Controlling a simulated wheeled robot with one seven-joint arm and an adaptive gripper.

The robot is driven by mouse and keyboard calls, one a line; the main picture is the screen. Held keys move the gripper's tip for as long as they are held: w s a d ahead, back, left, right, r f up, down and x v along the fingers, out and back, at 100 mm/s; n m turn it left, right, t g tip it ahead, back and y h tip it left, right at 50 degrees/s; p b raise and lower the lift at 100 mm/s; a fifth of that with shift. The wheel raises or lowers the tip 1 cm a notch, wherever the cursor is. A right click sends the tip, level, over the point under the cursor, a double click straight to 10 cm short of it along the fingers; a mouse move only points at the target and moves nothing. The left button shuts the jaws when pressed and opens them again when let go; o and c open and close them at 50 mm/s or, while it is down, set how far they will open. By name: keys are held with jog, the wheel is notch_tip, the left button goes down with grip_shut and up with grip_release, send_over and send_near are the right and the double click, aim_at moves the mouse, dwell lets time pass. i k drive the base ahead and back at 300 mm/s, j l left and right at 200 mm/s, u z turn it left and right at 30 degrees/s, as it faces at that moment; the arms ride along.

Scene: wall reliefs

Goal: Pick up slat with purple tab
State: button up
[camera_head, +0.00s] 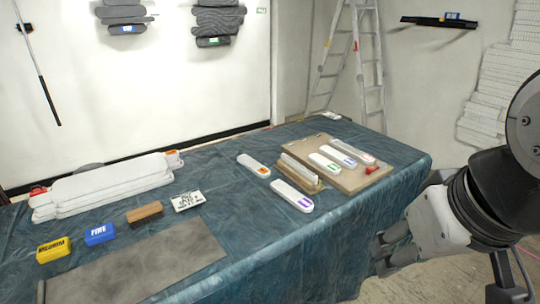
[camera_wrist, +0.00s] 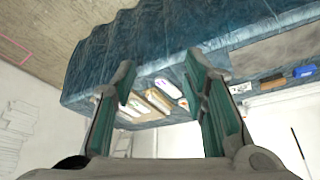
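My gripper (camera_head: 380,256) is off the table's right front edge, apart from the slat. The wrist view shows my gripper (camera_wrist: 162,78) with its two fingers wide apart and nothing between them.
A slat with an orange tab (camera_head: 253,165) lies behind, to the left. A board (camera_head: 350,180) holds several slats and a red item (camera_head: 372,170). Yellow (camera_head: 53,250) and blue (camera_head: 100,234) blocks and a brown brush (camera_head: 145,213) stand left. Table cover between the slat and front edge is clear.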

aim_at(302, 201)
jog(key=i+l+u, duration=0.1)
jog(key=i, duration=0.45)
jog(key=i+l+u, duration=0.15)
jog(key=i+l, duration=0.15)
jog(key=i, duration=0.2)
